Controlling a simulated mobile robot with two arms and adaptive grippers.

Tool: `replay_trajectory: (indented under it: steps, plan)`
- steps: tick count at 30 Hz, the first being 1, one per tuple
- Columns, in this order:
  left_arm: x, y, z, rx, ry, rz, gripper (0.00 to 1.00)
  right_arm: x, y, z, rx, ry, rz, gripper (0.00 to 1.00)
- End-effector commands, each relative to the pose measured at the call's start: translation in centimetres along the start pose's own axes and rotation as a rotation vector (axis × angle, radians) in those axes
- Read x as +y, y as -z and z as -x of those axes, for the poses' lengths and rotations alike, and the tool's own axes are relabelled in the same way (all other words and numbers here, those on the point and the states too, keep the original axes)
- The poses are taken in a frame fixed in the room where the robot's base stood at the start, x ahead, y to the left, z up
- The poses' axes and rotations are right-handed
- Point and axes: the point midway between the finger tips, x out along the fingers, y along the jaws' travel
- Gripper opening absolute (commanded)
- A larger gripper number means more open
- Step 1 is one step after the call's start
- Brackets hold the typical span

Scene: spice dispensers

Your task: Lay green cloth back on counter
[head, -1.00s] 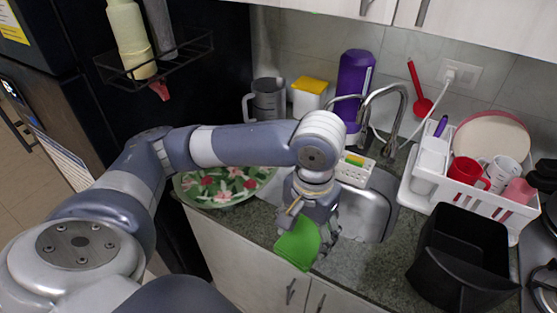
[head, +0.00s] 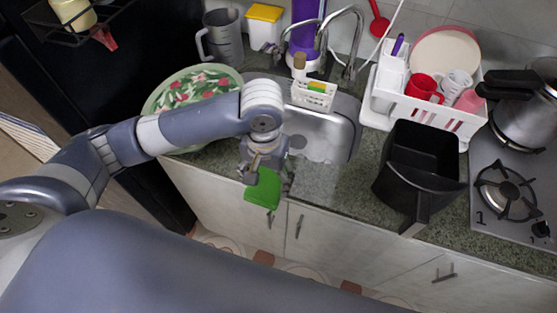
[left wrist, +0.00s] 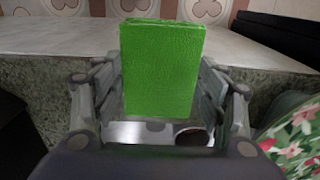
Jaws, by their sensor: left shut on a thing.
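The green cloth (head: 262,189) is a flat, folded rectangle held in my left gripper (head: 265,172). In the head view it hangs at the front edge of the counter (head: 318,193), in front of the sink. In the left wrist view the cloth (left wrist: 160,68) stands between the two fingers of the gripper (left wrist: 160,105), which are shut on it. Whether the cloth touches the counter edge cannot be told. My right gripper is not in view.
The steel sink (head: 335,137) is behind the gripper. A floral bowl (head: 165,95) is to the left. Bare counter lies between sink and bin.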

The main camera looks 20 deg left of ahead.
Motion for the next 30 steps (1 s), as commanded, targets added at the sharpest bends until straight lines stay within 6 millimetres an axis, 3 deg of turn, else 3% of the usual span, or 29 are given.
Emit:
replay_trajectory:
  steps: [6, 12, 16, 24, 30]
  plan:
    - [0.2, 4.3, -0.1, 0.000, 0.000, 0.002, 0.42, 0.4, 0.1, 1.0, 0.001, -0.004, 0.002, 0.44]
    - [0.4, 6.5, -0.5, -0.001, -0.001, 0.000, 0.42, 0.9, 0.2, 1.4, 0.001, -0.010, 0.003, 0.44]
    - [0.3, 6.9, -0.9, -0.003, 0.000, -0.001, 0.42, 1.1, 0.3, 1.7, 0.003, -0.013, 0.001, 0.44]
    - [0.3, 6.9, -4.0, 0.000, 0.000, -0.001, 0.42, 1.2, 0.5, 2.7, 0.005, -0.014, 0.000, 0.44]
    - [0.3, 6.9, -4.2, 0.001, 0.000, -0.001, 0.42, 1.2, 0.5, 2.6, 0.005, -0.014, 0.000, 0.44]
